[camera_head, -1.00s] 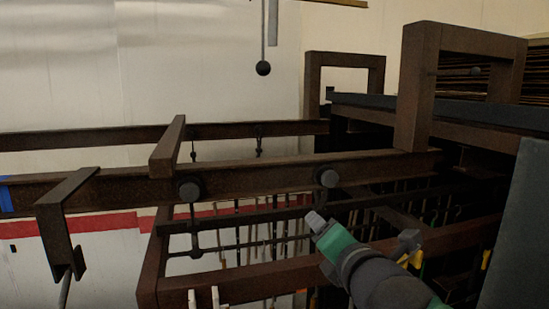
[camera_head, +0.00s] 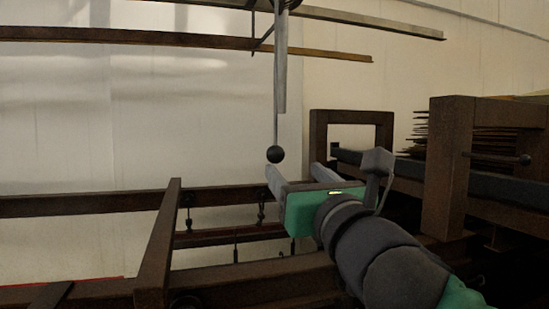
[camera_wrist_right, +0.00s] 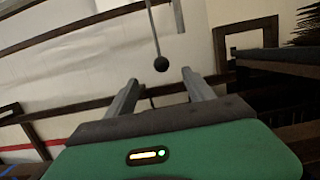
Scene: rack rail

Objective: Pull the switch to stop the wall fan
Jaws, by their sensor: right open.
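The pull switch is a thin cord ending in a black ball (camera_head: 275,154), hanging beside a grey vertical bar (camera_head: 280,70) in the head view. My right gripper (camera_head: 298,174) is open, with its two grey fingers pointing up and away just below the ball. In the right wrist view the ball (camera_wrist_right: 161,64) appears between and slightly beyond the fingertips (camera_wrist_right: 160,80). Nothing is between the fingers, and I see no contact with the ball. The fan itself is not clearly in view; only a dark part shows at the top edge. My left gripper is out of view.
Dark brown rack rails (camera_head: 90,203) run across below the ball. Upright brown frames (camera_head: 447,165) stand at the right. Long overhead beams (camera_head: 130,36) cross near the top. The space around the ball is open, with a pale wall (camera_head: 60,110) behind.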

